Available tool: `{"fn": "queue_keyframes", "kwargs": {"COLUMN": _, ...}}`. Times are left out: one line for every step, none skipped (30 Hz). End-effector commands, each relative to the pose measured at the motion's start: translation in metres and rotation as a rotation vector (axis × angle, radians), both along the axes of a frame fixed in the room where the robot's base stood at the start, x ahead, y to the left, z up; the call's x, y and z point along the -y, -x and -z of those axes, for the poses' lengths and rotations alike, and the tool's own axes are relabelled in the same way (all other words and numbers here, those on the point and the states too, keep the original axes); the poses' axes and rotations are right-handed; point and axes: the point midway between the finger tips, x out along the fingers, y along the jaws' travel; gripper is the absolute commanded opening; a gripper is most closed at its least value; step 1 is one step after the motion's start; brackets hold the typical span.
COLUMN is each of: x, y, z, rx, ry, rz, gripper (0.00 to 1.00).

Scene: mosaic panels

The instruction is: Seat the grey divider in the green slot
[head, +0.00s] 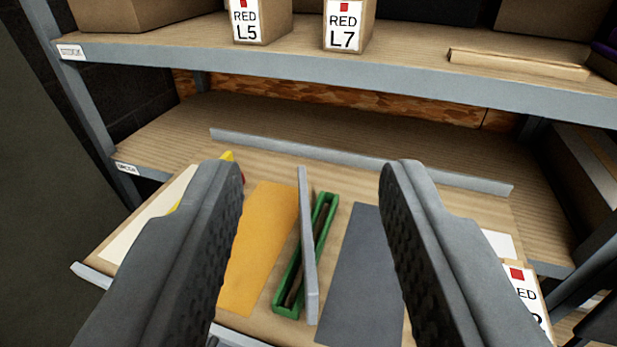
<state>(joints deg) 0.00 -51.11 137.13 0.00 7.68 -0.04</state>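The grey divider (307,245) is a thin upright plate near the middle of the lower shelf board. It stands along the left side of the green slot (328,215), crossing over part of it toward the near end. I cannot tell whether it rests in the slot or only leans against it. The green slot is a narrow, long frame with a dark inside, lying between an orange panel (262,240) and a dark grey panel (362,270). My gripper (312,172) is open, with its fingers wide apart on either side of the divider, touching nothing that I can see.
A grey rail (360,160) runs along the back of the board. A shelf beam (350,75) crosses above, with boxes labelled L5 (258,22) and L7 (347,25) on it. A yellow item (228,156) shows behind the left finger. A labelled box (522,292) stands at right.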

Motion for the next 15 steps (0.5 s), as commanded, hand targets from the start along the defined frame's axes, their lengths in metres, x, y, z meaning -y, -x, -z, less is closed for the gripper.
{"fn": "queue_keyframes", "kwargs": {"x": 0.000, "y": -0.006, "z": 0.001, "rx": -0.023, "ry": 0.001, "rz": 0.000, "gripper": 0.40}}
{"fn": "queue_keyframes", "kwargs": {"x": 0.000, "y": -0.011, "z": 0.002, "rx": -0.041, "ry": 0.002, "rz": -0.001, "gripper": 0.40}}
{"fn": "queue_keyframes", "kwargs": {"x": 0.000, "y": -0.017, "z": 0.003, "rx": -0.070, "ry": 0.003, "rz": -0.001, "gripper": 0.40}}
{"fn": "queue_keyframes", "kwargs": {"x": 0.000, "y": -0.023, "z": 0.004, "rx": -0.096, "ry": 0.004, "rz": -0.001, "gripper": 0.40}}
{"fn": "queue_keyframes", "kwargs": {"x": 0.000, "y": -0.030, "z": 0.006, "rx": -0.125, "ry": 0.006, "rz": -0.002, "gripper": 0.40}}
{"fn": "queue_keyframes", "kwargs": {"x": -0.001, "y": -0.039, "z": 0.008, "rx": -0.167, "ry": 0.008, "rz": -0.002, "gripper": 0.40}}
{"fn": "queue_keyframes", "kwargs": {"x": -0.001, "y": -0.046, "z": 0.010, "rx": -0.200, "ry": 0.009, "rz": -0.003, "gripper": 0.40}}
{"fn": "queue_keyframes", "kwargs": {"x": -0.001, "y": -0.053, "z": 0.011, "rx": -0.232, "ry": 0.011, "rz": -0.004, "gripper": 0.40}}
{"fn": "queue_keyframes", "kwargs": {"x": -0.001, "y": -0.062, "z": 0.014, "rx": -0.277, "ry": 0.013, "rz": -0.005, "gripper": 0.40}}
{"fn": "queue_keyframes", "kwargs": {"x": -0.001, "y": -0.068, "z": 0.016, "rx": -0.309, "ry": 0.014, "rz": -0.006, "gripper": 0.40}}
{"fn": "queue_keyframes", "kwargs": {"x": -0.001, "y": -0.075, "z": 0.019, "rx": -0.342, "ry": 0.015, "rz": -0.007, "gripper": 0.40}}
{"fn": "queue_keyframes", "kwargs": {"x": -0.001, "y": -0.083, "z": 0.022, "rx": -0.386, "ry": 0.017, "rz": -0.008, "gripper": 0.40}}
{"fn": "queue_keyframes", "kwargs": {"x": -0.001, "y": -0.089, "z": 0.024, "rx": -0.418, "ry": 0.018, "rz": -0.009, "gripper": 0.40}}
{"fn": "queue_keyframes", "kwargs": {"x": -0.002, "y": -0.095, "z": 0.026, "rx": -0.451, "ry": 0.019, "rz": -0.009, "gripper": 0.40}}
{"fn": "queue_keyframes", "kwargs": {"x": -0.002, "y": -0.103, "z": 0.030, "rx": -0.495, "ry": 0.021, "rz": -0.011, "gripper": 0.40}}
